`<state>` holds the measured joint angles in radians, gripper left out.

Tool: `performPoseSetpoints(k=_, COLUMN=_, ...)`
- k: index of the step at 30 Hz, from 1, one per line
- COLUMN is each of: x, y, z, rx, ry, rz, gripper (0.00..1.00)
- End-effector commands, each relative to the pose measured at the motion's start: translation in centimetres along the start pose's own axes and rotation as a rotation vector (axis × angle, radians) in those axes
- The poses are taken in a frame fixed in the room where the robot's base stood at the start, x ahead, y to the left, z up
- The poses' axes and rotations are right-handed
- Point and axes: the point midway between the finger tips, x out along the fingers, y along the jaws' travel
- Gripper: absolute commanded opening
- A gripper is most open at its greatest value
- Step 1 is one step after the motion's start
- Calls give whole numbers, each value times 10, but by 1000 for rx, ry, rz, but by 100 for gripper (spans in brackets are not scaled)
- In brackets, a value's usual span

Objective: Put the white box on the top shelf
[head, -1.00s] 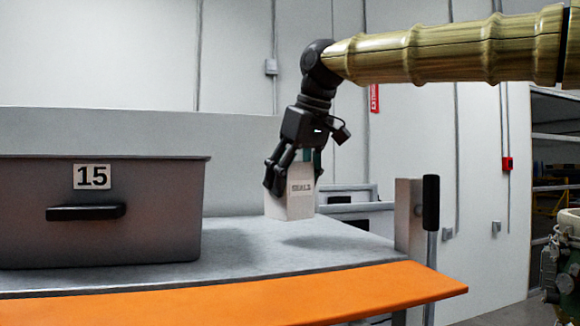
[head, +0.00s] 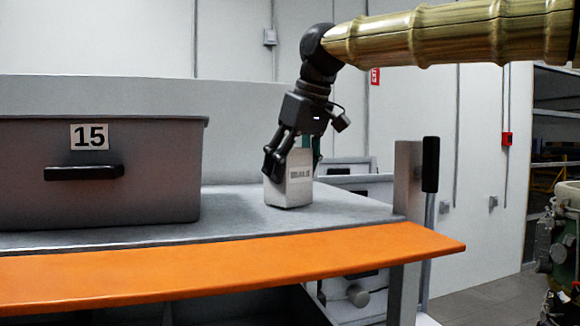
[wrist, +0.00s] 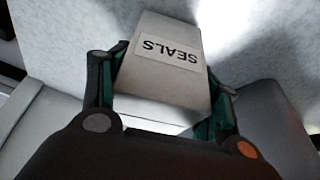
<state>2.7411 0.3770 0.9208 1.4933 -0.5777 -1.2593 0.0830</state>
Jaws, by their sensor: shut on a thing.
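The white box (head: 289,183) with a printed label stands upright on or just above the grey shelf (head: 340,208), right of the bin. I cannot tell for sure whether its base touches. My gripper (head: 291,158) reaches down from above and is shut on the box's upper part. In the wrist view the box (wrist: 165,50) shows its SEALS label, with a finger of my gripper (wrist: 165,95) on each side.
A grey bin (head: 150,180) marked 15 stands on the shelf at left. An orange front edge (head: 230,270) runs along the shelf. A post with a black handle (head: 430,192) stands at the shelf's right end. The shelf between bin and post is otherwise clear.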

Motion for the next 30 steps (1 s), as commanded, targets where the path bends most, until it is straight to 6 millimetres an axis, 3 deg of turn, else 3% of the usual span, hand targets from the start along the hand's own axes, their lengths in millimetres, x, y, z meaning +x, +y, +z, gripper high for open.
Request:
performPoseSetpoints(k=6, x=3, y=0, z=1, rx=0, ry=0, rz=0, gripper=6)
performPoseSetpoints(k=7, x=2, y=0, z=1, rx=0, ry=0, rz=0, gripper=67)
performPoseSetpoints(k=10, x=2, y=0, z=1, rx=0, ry=0, rz=0, gripper=86)
performPoseSetpoints(k=18, x=2, y=0, z=1, rx=0, ry=0, rz=0, gripper=87)
performPoseSetpoints(k=20, x=3, y=0, z=1, rx=0, ry=-1, rz=0, gripper=94)
performPoseSetpoints(k=30, x=2, y=0, z=1, rx=0, ry=0, rz=0, gripper=94)
